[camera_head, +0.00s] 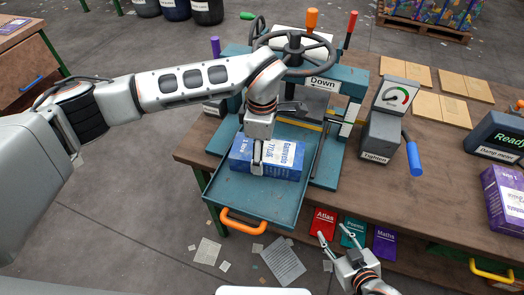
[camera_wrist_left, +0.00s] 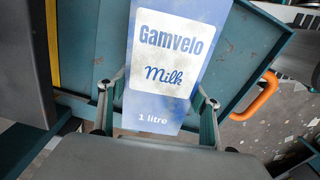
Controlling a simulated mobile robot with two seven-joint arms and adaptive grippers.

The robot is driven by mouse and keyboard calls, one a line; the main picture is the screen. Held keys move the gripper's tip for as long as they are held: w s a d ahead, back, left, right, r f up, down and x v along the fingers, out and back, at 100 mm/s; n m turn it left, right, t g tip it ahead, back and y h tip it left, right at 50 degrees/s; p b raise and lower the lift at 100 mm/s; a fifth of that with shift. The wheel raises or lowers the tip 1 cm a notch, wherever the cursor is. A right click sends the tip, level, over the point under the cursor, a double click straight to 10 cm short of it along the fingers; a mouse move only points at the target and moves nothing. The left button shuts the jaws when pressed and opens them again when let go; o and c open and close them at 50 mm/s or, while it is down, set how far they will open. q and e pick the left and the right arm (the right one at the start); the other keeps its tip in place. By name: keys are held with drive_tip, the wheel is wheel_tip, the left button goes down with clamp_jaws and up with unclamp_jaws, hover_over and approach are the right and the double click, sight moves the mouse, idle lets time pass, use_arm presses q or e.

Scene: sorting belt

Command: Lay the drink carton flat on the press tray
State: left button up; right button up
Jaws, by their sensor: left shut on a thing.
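The drink carton (camera_head: 285,160) is blue with a white label and lies on its side on the teal press tray (camera_head: 235,192). In the left wrist view the carton (camera_wrist_left: 165,60) shows its "Gamvelo Milk" face. My left gripper (camera_head: 258,158) is over the carton in the head view. In the left wrist view its fingers (camera_wrist_left: 158,100) stand on both sides of the carton, shut on it. Whether the carton's underside touches the tray is hidden. My right gripper (camera_head: 340,243) is open and empty at the table's front, near the small books.
The press (camera_head: 322,82) with its handwheel stands behind the tray. An orange handle (camera_head: 243,222) juts from the tray's front. A gauge box (camera_head: 382,130) with a blue lever is to the right. A purple carton (camera_head: 503,198) stands at the right edge.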

use_arm(q)
drive_tip(key=o, duration=1)
wheel_tip(320, 180, up, 12)
